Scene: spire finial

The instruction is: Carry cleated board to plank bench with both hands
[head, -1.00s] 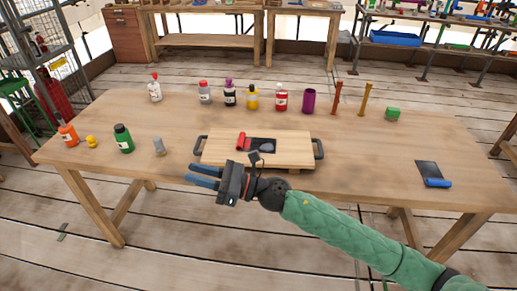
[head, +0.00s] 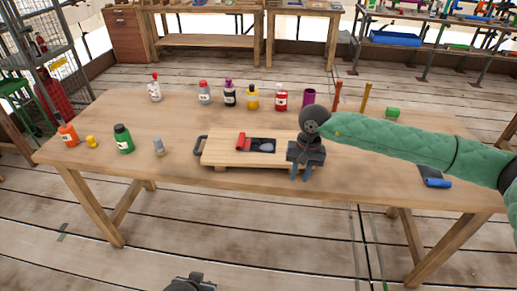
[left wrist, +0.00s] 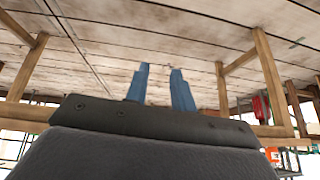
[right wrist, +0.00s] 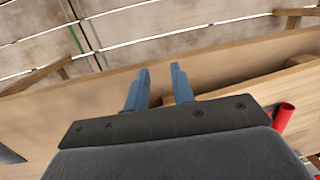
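The cleated board (head: 222,150) lies flat on a wooden table (head: 200,120), near its front edge. Its dark left handle (head: 200,146) is free. The right handle is hidden behind my right gripper (head: 301,174), which points down at the board's right end. The right wrist view shows its blue fingers (right wrist: 160,70) apart with nothing between them, beside the board's wood (right wrist: 300,90). My left gripper (left wrist: 160,69) is open and empty, low in front of the table; only a dark part shows at the head view's bottom edge. Wooden benches (head: 210,41) stand at the back; which is the plank bench I cannot tell.
A red roller (head: 242,141) and a dark plate (head: 262,144) are on the board. Several bottles stand behind it, with a green bottle (head: 123,138) and grey piece (head: 159,147) to its left. A blue roller (head: 437,183) lies at right. Floor between table and benches is clear.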

